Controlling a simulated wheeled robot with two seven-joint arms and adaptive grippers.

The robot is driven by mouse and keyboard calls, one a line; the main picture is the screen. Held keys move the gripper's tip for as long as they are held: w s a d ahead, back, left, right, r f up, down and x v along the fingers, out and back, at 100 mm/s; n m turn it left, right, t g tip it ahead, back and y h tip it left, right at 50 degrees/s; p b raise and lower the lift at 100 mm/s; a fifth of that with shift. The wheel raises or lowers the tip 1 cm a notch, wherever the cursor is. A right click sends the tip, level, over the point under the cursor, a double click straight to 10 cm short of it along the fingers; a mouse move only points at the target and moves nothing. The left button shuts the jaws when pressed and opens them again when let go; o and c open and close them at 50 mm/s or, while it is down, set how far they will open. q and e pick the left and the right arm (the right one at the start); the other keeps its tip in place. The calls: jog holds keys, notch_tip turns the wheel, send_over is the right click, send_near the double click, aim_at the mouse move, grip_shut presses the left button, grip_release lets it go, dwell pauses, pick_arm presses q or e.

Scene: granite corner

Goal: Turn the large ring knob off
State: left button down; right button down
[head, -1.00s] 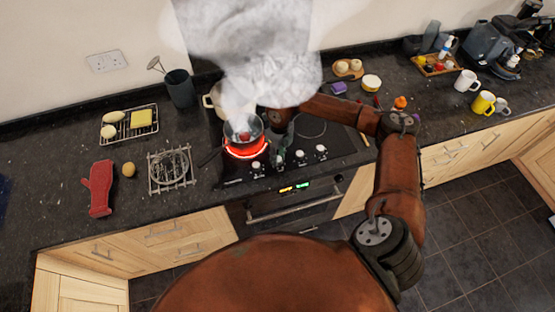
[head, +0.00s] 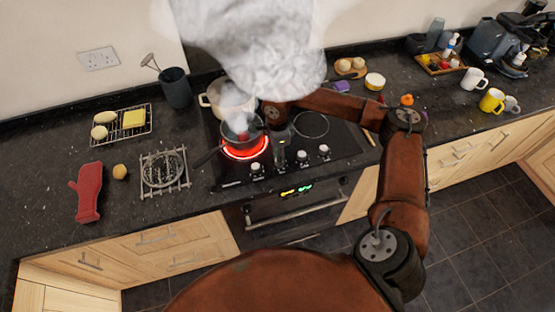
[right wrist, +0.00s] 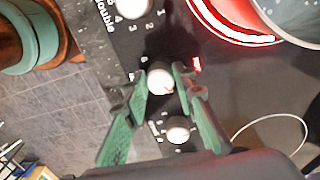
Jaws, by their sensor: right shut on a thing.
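A row of white-topped knobs runs along the front of the black hob (head: 345,143). My right gripper (head: 280,163) reaches down to this row. In the right wrist view its green fingers (right wrist: 164,80) are shut on a white knob (right wrist: 159,82), the second from the left in the head view. The knob marked "double" (right wrist: 130,8) is beside it, and another knob (right wrist: 178,130) is on the other side. I cannot read the held knob's label. The large ring (head: 246,148) glows red under a steaming pan (head: 243,132). My left gripper is out of view.
A cream pot (head: 228,100) stands behind the pan, under thick steam (head: 255,50). A wire trivet (head: 163,170), a red oven mitt (head: 88,190) and a rack with food (head: 122,124) lie to the left. The oven front (head: 295,205) is below the knobs.

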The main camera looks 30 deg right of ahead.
jog(key=n+b, duration=0.3)
jog(key=n, duration=0.3)
jog(key=shift+n, duration=0.3)
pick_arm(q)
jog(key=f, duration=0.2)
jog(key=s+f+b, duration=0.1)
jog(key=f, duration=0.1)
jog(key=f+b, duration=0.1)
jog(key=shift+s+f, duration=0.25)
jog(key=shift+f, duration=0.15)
pick_arm(e)
jog(key=n, duration=0.4)
jog(key=shift+s+n+h, duration=0.1)
jog(key=shift+n+h, duration=0.2)
jog(key=shift+n, duration=0.1)
jog(key=shift+r+n, duration=0.1)
jog(key=shift+n, duration=0.2)
jog(key=c, duration=1.6)
grip_release()
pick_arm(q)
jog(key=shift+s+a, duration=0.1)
pick_arm(e)
notch_tip(320, 180, up, 12)
jog(key=shift+w+a, duration=0.2)
jog(key=shift+a, duration=0.1)
